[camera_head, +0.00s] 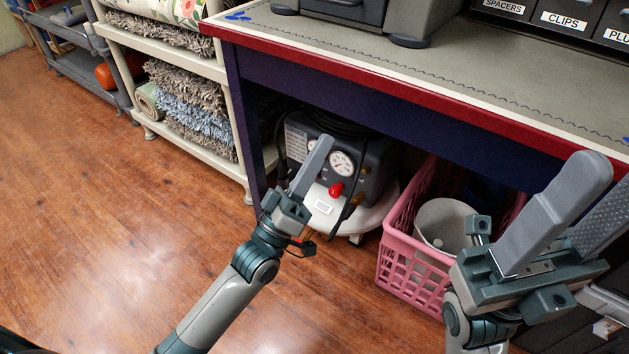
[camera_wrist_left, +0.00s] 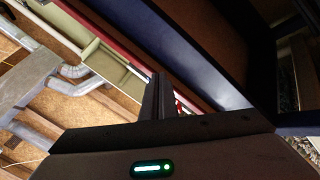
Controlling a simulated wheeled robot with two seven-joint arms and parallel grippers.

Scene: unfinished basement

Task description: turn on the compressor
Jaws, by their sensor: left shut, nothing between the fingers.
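The compressor (camera_head: 376,160) stands under the workbench in the head view. It has a dark grey body, round gauges (camera_head: 342,163), a red knob (camera_head: 337,189) and a white round base. My left gripper (camera_head: 322,146) is shut and empty, its fingers pointing up in front of the compressor's panel and covering part of it. I cannot tell whether it touches the panel. The shut fingers also show in the left wrist view (camera_wrist_left: 160,96), where the compressor is not seen. My right gripper (camera_head: 601,184) is open and empty at the right, in front of the bench.
The workbench (camera_head: 480,70) has a red edge and a dark blue apron above the compressor. A pink crate (camera_head: 408,262) holding a whitish bucket (camera_head: 440,222) stands right of the compressor. A shelf (camera_head: 180,45) with rugs stands to the left. The wooden floor at the left is clear.

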